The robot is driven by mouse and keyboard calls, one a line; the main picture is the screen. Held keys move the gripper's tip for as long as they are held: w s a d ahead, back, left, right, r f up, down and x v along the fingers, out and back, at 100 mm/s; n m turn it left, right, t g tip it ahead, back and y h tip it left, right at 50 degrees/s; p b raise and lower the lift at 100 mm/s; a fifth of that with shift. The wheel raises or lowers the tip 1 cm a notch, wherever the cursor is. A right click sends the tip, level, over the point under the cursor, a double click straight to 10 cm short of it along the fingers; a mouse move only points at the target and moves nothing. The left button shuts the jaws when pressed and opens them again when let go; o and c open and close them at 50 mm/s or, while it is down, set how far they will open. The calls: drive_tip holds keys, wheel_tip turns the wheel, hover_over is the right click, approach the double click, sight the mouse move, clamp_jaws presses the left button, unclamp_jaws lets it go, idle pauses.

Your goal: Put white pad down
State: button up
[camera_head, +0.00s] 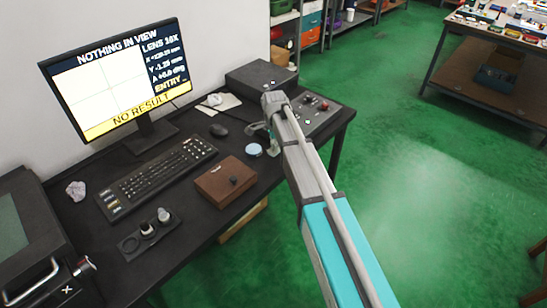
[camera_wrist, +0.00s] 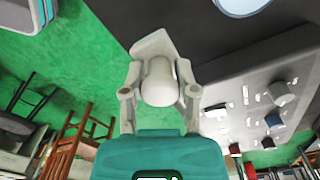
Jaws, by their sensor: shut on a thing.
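The white pad (camera_wrist: 152,44) is in my gripper (camera_wrist: 159,90). In the wrist view it shows as a pale flat piece with a rounded knob, and the two fingers are closed at the knob's sides. In the head view my gripper (camera_head: 268,137) is over the right part of the black desk (camera_head: 190,240), near its front edge. The pad is mostly hidden there by the arm and too small to make out clearly. I cannot tell whether it touches the desk.
A pale blue disc (camera_head: 254,150) lies just left of my gripper. A brown box (camera_head: 226,179), a mouse (camera_head: 219,130), a keyboard (camera_head: 160,178) and a monitor (camera_head: 118,75) stand further left. A control panel (camera_head: 315,112) is at right, a dark box (camera_head: 261,75) behind.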

sight(274, 159)
drive_tip(key=shift+w+a+f+b, duration=0.1)
drive_tip(key=shift+w+f+b, duration=0.45)
drive_tip(key=shift+w+f, duration=0.3)
drive_tip(key=shift+s+f, duration=0.1)
drive_tip(key=shift+w+f+b, duration=0.5)
drive_tip(key=shift+f+b, duration=0.15)
drive_tip(key=shift+b, duration=0.05)
drive_tip(key=shift+s+f+b, duration=0.1)
drive_tip(key=shift+f+b, duration=1.25)
drive_tip(key=shift+f, duration=0.15)
drive_tip(key=o, duration=1)
drive_tip(key=shift+r, duration=0.25)
wheel_tip(274, 159, up, 12)
drive_tip(key=p, duration=1.2)
drive_tip(key=shift+a, duration=0.1)
